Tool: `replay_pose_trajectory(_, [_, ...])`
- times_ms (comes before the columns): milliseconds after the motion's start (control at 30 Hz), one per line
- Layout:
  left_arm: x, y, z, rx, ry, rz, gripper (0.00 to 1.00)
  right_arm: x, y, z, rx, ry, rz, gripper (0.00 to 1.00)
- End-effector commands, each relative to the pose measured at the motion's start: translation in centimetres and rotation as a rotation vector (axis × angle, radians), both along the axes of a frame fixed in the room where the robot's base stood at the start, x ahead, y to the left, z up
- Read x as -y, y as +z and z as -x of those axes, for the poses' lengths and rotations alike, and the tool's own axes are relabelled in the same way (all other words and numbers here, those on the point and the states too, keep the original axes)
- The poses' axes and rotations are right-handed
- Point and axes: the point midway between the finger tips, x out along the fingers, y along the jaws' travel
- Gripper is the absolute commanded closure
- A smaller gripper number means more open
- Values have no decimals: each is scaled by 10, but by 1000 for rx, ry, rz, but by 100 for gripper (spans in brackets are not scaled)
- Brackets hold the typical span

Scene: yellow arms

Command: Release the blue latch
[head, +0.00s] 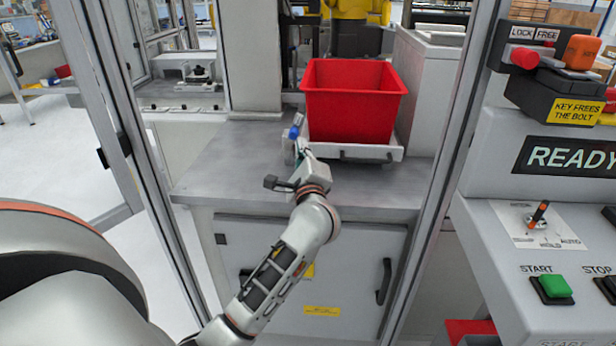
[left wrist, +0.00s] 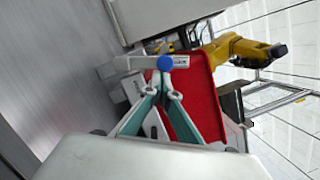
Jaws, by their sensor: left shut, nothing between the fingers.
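The latch is a light grey lever with a blue knob (head: 294,132), at the left side of the red bin (head: 350,105) on the grey bench. In the left wrist view the blue knob (left wrist: 165,63) sits just beyond my fingertips, with the grey lever (left wrist: 140,62) running across. My left gripper (head: 300,153) reaches in over the bench front, close to the latch. Its green-sided fingers (left wrist: 165,88) are shut and empty in the left wrist view. I cannot tell whether the fingertips touch the knob. My right gripper is not in view.
The red bin sits in a white tray (head: 375,153) with a dark handle. Door frame posts (head: 465,110) stand either side of my arm. A control panel (head: 560,220) is at the right. A yellow robot arm (left wrist: 237,48) is behind the bin. Bare bench (head: 225,165) lies left of the latch.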

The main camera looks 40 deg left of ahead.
Motion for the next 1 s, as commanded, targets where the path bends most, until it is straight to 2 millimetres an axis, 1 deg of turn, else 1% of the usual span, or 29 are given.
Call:
replay_pose_trajectory(33, [-2,-1,1,21,0,37,100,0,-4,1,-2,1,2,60])
replay_pose_trajectory(133, [-5,2,3,62,0,104,100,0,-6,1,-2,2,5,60])
replay_pose_trajectory(400, [-12,9,7,141,0,233,100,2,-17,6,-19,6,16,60])
replay_pose_trajectory(700, [-16,13,9,180,0,292,100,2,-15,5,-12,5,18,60])
replay_pose_trajectory(1000, [-16,14,10,183,0,297,100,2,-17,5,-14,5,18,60])
